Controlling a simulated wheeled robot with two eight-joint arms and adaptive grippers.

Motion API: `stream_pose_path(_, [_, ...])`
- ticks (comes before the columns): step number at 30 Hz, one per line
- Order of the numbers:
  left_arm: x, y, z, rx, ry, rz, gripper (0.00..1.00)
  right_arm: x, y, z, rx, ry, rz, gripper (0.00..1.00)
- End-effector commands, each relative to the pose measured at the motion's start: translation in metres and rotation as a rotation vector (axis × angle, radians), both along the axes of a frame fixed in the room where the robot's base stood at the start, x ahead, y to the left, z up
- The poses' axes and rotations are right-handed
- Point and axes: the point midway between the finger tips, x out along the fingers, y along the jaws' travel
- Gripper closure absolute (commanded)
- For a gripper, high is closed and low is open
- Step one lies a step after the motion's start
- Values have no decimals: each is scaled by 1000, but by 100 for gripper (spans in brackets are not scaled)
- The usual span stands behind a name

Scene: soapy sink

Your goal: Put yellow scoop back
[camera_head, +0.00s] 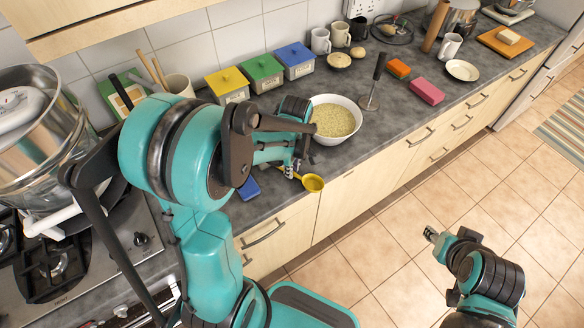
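The yellow scoop (313,183) shows at the counter's front edge, its round bowl in front of the cabinet face. Its handle runs up and left to the fingers of my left gripper (292,171). The gripper appears shut on the handle, though the arm partly hides the contact. A yellow-lidded canister (229,86) stands by the wall, left of a green canister (262,73) and a blue canister (295,61). A white bowl of grain (334,121) stands just behind the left gripper. My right gripper (435,236) is over the floor, its fingers too small to judge.
A blue sponge (249,188) lies near the counter's front edge, left of the scoop. A dark-handled utensil (375,80) stands right of the bowl, with a pink block (426,91) further right. My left arm hides the counter left of the bowl.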

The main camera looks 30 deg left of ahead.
Motion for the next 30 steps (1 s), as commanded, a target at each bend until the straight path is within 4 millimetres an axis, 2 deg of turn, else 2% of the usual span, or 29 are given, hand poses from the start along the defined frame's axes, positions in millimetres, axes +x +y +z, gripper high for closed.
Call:
stream_pose_path(1, [0, 0, 0, 0, 0, 0, 70, 0, 0, 0, 0, 0, 0, 61])
stream_pose_path(2, [0, 0, 0, 0, 0, 0, 66, 0, 0, 0, 0, 0, 0, 61])
stream_pose_path(10, [0, 0, 0, 0, 0, 0, 66, 0, 0, 0, 0, 0, 0, 61])
stream_pose_path(14, [0, 0, 7, 0, 0, 0, 66, 0, 0, 6, 0, 0, 0, 61])
stream_pose_path(17, [0, -1, 24, 0, 0, 0, 66, 0, 0, 11, 0, 0, 0, 61])
stream_pose_path(24, [0, -3, 78, 0, 0, 0, 66, 0, 0, 29, 0, 0, 0, 61])
stream_pose_path(30, [0, -4, 112, 0, 0, 1, 66, 0, 0, 37, 0, 0, 0, 61])
